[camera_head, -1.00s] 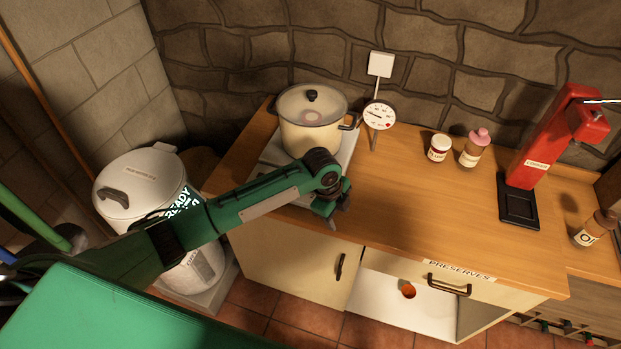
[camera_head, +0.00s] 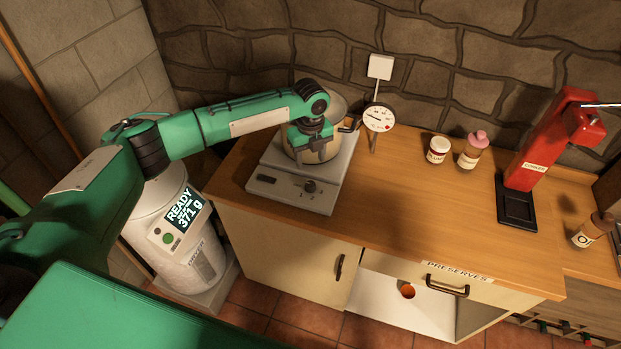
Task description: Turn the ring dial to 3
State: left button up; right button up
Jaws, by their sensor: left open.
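A grey hot plate (camera_head: 262,168) stands on the wooden counter. Its sloped front carries a small dark round dial (camera_head: 310,186) with marks around it, too small to read. My left gripper (camera_head: 311,165) is open, pointing down just behind the dial in the picture, in front of the cream pot (camera_head: 327,150). I cannot tell whether it touches anything. My left arm covers much of the pot. My right gripper is out of view.
A round gauge (camera_head: 379,117) stands on a stem right of the pot. A jar (camera_head: 438,150), a pink-capped bottle (camera_head: 473,150) and a red press (camera_head: 540,150) stand further right. The counter's middle is clear. A white canister (camera_head: 165,225) stands on the floor at left.

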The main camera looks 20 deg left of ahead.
aim_at(310, 184)
pick_arm(q)
notch_tip(310, 184, down, 9)
jog(key=p, duration=0.2)
jog(key=shift+f+p, duration=0.15)
jog(key=shift+p, duration=0.15)
jog(key=shift+f, duration=0.5)
jog(key=c, duration=1)
